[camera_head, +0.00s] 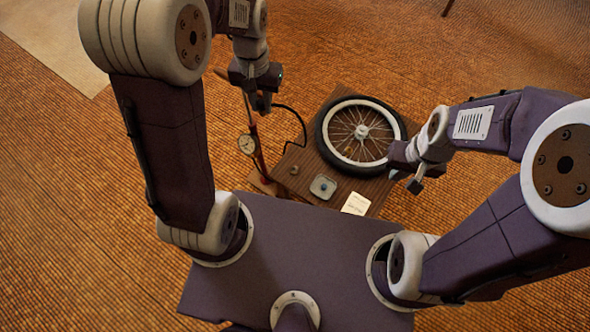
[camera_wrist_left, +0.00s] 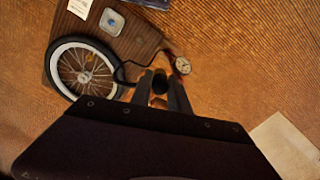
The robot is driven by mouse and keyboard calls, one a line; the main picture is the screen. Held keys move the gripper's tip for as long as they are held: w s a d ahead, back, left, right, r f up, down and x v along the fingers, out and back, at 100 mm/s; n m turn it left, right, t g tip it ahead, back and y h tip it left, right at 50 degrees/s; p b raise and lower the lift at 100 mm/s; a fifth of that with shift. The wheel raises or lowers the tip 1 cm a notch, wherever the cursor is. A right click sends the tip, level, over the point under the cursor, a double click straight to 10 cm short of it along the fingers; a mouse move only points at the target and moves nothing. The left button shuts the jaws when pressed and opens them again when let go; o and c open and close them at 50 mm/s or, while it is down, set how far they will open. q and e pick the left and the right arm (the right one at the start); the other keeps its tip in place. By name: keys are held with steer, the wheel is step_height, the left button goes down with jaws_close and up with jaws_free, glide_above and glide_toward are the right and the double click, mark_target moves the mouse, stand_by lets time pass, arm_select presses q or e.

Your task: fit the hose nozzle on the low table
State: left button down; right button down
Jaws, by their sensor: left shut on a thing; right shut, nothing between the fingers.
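The bicycle wheel (camera_head: 323,128), with a black tyre and white rim, lies on the low brown table (camera_head: 298,172); it also shows in the left wrist view (camera_wrist_left: 54,82). A black hose (camera_head: 303,128) loops from the pump side up to my left gripper (camera_head: 262,104). That gripper is shut on the dark hose nozzle (camera_wrist_left: 160,84), held left of the wheel in the head view. The nozzle is mostly hidden by the fingers. The wheel's valve is too small to make out. My right gripper (camera_head: 408,181) is shut and empty near the wheel's right side.
A red floor pump (camera_head: 259,158) with a white gauge (camera_head: 247,144) stands at the table's left. A grey square dish with a blue spot (camera_head: 323,187) and a white card (camera_head: 356,204) lie on the table's front part. Open floor surrounds the table.

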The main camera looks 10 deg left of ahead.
arm_select(q)
steer(key=shift+r+p, duration=0.35)
steer(key=shift+r, duration=0.25)
arm_select(e)
steer(key=shift+r, duration=0.6)
